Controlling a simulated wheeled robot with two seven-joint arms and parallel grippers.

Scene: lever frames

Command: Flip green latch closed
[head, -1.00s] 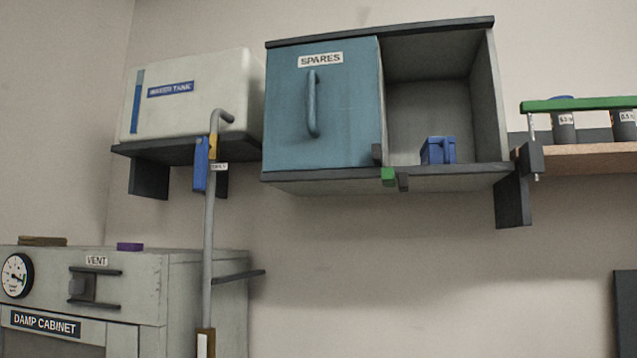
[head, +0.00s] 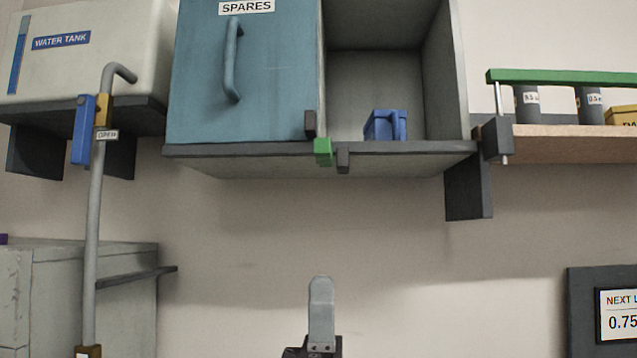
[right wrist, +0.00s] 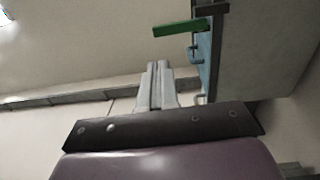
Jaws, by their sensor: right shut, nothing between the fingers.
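The green latch (head: 323,152) is a small green block at the front lower edge of the spares cabinet (head: 400,148), between two dark grey blocks. In the right wrist view the latch (right wrist: 183,28) shows as a longer green bar sticking out beside the cabinet. My right gripper (head: 321,290) is shut and empty, pointing up below the latch and apart from it. Its closed fingers also show in the right wrist view (right wrist: 158,75). My left gripper is not in view.
The blue spares door (head: 270,80) covers the cabinet's left part; a blue box (head: 380,127) stands in the open right part. A pipe with a blue handle (head: 83,130) stands left. A shelf with a green bar (head: 570,77) is at right. The wall below the cabinet is clear.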

